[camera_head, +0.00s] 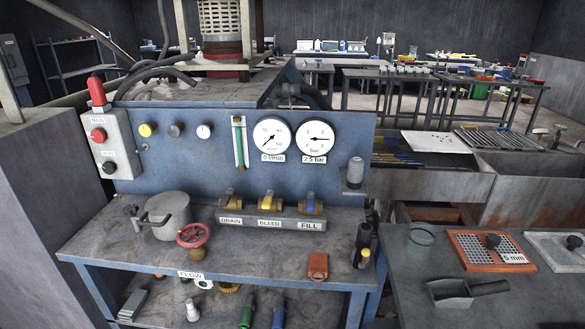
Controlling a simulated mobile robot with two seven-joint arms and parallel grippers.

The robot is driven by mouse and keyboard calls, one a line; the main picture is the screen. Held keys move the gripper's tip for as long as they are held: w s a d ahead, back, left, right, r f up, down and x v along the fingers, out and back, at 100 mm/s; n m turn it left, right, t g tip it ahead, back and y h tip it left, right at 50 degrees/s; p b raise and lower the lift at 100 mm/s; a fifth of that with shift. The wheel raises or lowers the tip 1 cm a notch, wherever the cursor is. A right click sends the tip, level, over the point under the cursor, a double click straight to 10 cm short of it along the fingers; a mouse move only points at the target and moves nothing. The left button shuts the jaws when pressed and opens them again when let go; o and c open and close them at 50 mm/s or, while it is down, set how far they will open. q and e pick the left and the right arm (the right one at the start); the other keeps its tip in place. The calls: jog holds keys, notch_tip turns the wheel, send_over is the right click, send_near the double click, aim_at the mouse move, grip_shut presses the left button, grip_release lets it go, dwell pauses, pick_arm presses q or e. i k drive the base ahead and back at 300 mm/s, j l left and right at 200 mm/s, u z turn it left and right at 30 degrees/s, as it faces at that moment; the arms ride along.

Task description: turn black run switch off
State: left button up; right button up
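The black run switch (108,167) is a small round dark knob low on the grey control box (120,146) at the left end of the blue panel. A small label sits just above it, too small to read surely. A red knob (97,134) is above it on the same box, under another label. The switch's exact turn position is too small to tell. Neither of my grippers shows in the head view, and nothing covers the switch.
A red lamp (97,92) tops the box. The blue panel (190,160) carries two gauges and small knobs. Below are a grey pot (168,216), a red handwheel (191,236) and yellow valves (268,201). A grey wall (40,190) stands close on the left.

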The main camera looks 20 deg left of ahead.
aim_at(108, 168)
jog(key=u, duration=1.3)
